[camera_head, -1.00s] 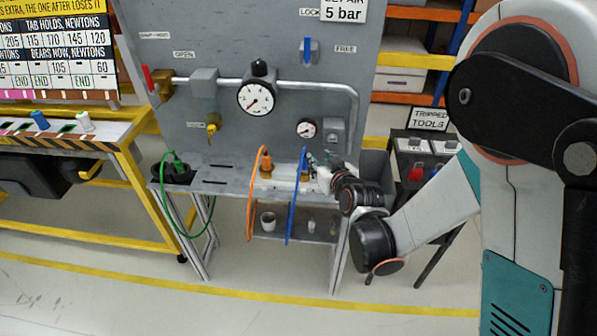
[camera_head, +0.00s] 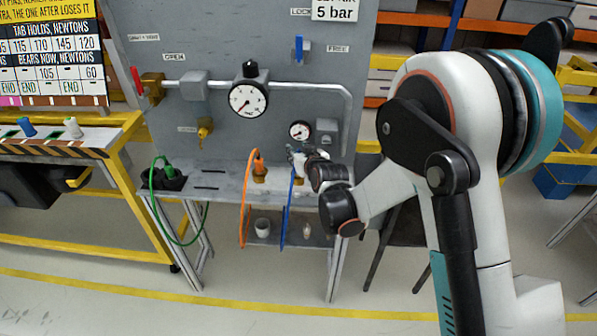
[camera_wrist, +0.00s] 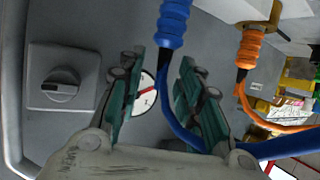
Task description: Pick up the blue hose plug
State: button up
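The blue hose plug (camera_wrist: 173,24) shows at the top of the wrist view, a ribbed blue grip with the blue hose (camera_wrist: 167,82) running from it between my fingers and off to the right. My gripper (camera_wrist: 162,62) is open, its teal fingers apart on either side of the hose, with the plug beyond the fingertips. No contact with the plug shows. In the head view my gripper (camera_head: 297,156) is at the top of the blue hose (camera_head: 287,212), in front of the panel, and hides the blue plug.
The orange plug (camera_head: 258,165) with its hose stands just left; it also shows in the wrist view (camera_wrist: 249,45). A green plug (camera_head: 169,171) sits farther left. A small gauge (camera_head: 300,130) and grey knob box (camera_wrist: 62,77) are on the panel behind my gripper.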

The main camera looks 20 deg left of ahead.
jog(key=shift+w+a+f, duration=0.15)
jog(key=shift+w, duration=0.05)
